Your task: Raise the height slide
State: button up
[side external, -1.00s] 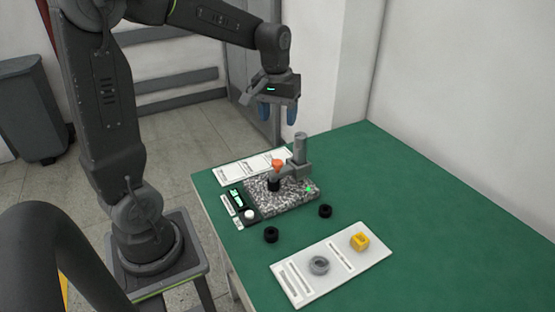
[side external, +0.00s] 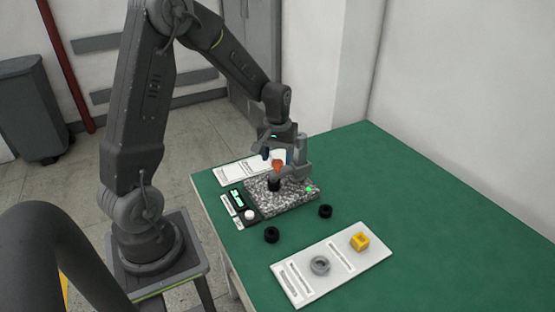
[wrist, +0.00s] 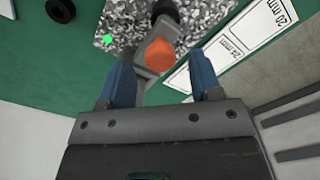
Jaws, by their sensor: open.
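A gauge stand rises from a speckled granite base (side external: 294,200). Its grey upright column (side external: 304,150) carries a grey slide arm (wrist: 151,66) with an orange cone-shaped tip (side external: 277,167), which also shows in the wrist view (wrist: 160,56). A black cylinder (side external: 274,184) is below the orange tip. My gripper (side external: 277,156) is open just above the orange tip, beside the column. In the wrist view my gripper (wrist: 162,80) has its blue fingers on either side of the slide arm, with gaps visible. Contact cannot be told.
Two black rings (side external: 271,235) (side external: 325,211) lie on the green table (side external: 430,205). A white board (side external: 336,272) in front holds a grey ring (side external: 319,265) and a yellow block (side external: 360,241). A small green display (side external: 237,198) and a white knob (side external: 249,214) sit left of the base. The right of the table is clear.

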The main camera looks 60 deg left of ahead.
jog(key=shift+f, duration=0.85)
jog(key=shift+c, duration=0.2)
jog(key=shift+r, duration=0.1)
grip_shut()
